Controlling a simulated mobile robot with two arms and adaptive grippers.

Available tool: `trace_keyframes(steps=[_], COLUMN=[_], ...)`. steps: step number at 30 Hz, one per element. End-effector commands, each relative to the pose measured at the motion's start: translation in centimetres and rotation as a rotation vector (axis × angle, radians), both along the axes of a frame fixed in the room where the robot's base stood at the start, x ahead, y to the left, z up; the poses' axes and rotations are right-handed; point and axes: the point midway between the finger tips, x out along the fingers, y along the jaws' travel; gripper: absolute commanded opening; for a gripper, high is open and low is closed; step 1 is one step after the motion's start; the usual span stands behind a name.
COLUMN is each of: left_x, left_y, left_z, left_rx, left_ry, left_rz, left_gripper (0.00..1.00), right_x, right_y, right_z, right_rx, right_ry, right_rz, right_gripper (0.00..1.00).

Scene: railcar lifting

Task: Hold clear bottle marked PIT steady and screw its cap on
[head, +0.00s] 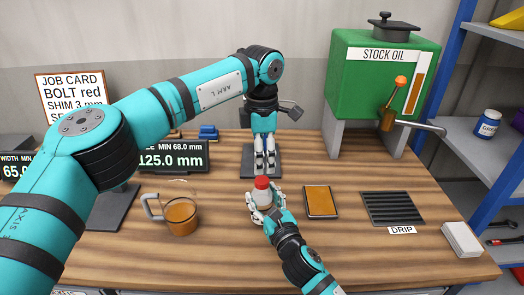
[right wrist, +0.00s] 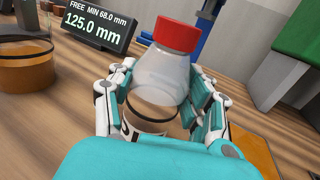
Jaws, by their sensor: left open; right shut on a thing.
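The clear bottle (head: 263,197) stands upright near the middle of the table in the head view. It also shows in the right wrist view (right wrist: 160,75), where it looks tilted. The red cap (head: 262,182) sits on its mouth and shows large in the right wrist view (right wrist: 178,34); I cannot tell how tight it is. My right gripper (head: 264,210) is shut around the bottle's body; its fingers flank it in the right wrist view (right wrist: 160,103). The label is mostly hidden and I cannot read PIT. My left gripper (head: 264,166) is open and empty, pointing down just behind and above the cap, apart from it.
A glass jug (head: 181,216) with amber liquid stands left of the bottle. An orange-brown pad (head: 320,202) and the drip grate (head: 393,208) lie to the right. The green stock oil tank (head: 370,85) stands behind. A display (head: 172,158) reads 125.0 mm.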

Motion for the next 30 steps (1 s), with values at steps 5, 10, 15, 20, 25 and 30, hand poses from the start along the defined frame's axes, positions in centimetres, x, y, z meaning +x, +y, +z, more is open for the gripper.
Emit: trace_keyframes(steps=[5,10,15,20,25,30], left_x=[0.0,0.0,0.0,-0.1,0.0,-0.1], left_y=[0.0,0.0,0.0,0.0,0.0,0.0], left_z=[0.6,1.0,1.3,1.4,1.4,1.3], left_rx=[0.000,0.002,0.001,0.001,0.001,0.001], left_ry=[0.000,-0.002,-0.001,0.000,0.000,0.000], left_rz=[0.400,0.726,0.932,1.007,1.012,1.011], left_gripper=[0.53,0.53,0.53,0.53,0.53,0.53], right_x=[0.0,0.0,0.0,0.0,0.0,0.0], right_y=[0.0,0.0,0.0,0.0,0.0,0.0], right_z=[-0.1,0.0,0.0,0.0,0.0,0.0], right_rx=[0.000,0.000,0.000,0.000,0.000,0.000], right_ry=[0.001,0.001,0.001,0.001,0.001,0.001], right_rz=[0.000,0.000,0.000,0.000,0.000,0.000], right_gripper=[0.00,0.00,0.00,0.00,0.00,0.00])
